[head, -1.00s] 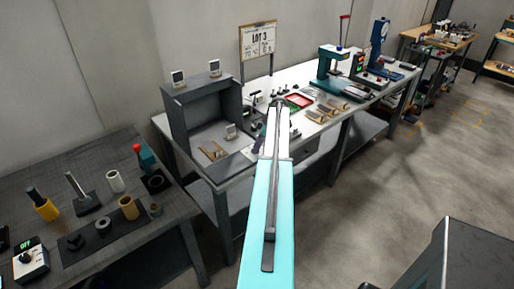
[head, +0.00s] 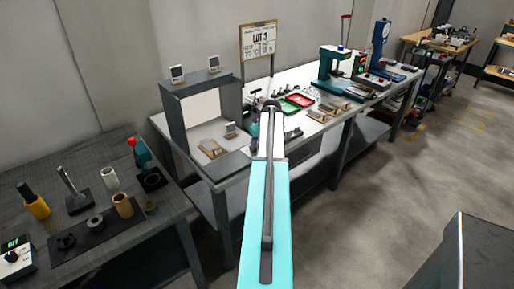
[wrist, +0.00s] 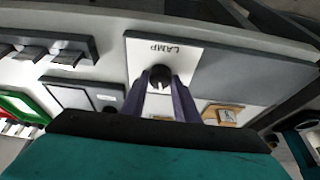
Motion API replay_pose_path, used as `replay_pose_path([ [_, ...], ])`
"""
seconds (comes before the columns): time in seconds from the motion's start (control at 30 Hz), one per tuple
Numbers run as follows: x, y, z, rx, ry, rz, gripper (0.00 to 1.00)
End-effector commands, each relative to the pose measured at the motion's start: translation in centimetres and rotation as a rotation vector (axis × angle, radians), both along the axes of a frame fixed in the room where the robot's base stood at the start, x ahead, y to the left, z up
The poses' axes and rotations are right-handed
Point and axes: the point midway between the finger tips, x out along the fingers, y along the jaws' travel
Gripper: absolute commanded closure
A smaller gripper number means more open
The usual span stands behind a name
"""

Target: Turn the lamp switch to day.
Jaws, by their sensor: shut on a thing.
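The lamp switch is a white plate (wrist: 196,62) marked LAMP, upside down in the wrist view. Its dark round knob (wrist: 160,73) sits between the tips of my gripper (wrist: 161,84), whose two purple fingers are shut on it. No day mark can be read, and I cannot tell which way the knob points. In the head view my arm largely hides the gripper and the switch at the bench. The grey booth (head: 167,115) stands left of my arm, with a bright white inside.
A red tray (head: 299,99) and a green tray (head: 286,106) lie on the bench right of my arm. A teal press (head: 330,70) stands farther back. A dark table (head: 100,250) with several tools is at left.

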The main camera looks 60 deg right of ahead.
Motion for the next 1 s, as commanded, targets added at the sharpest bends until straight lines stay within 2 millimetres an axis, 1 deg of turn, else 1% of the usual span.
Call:
replay_pose_path([
  [0.2, 0.12, 0.23, -0.07, 0.001, -0.001, -0.133, 0.95],
  [0.4, 0.21, 0.24, -0.03, 0.001, -0.001, -0.209, 0.95],
  [0.63, 0.22, 0.23, 0.01, 0.002, -0.001, -0.242, 0.95],
  [0.97, 0.23, 0.23, 0.03, 0.002, -0.002, -0.243, 0.95],
  [1.0, 0.23, 0.23, 0.03, 0.002, -0.002, -0.243, 0.67],
])
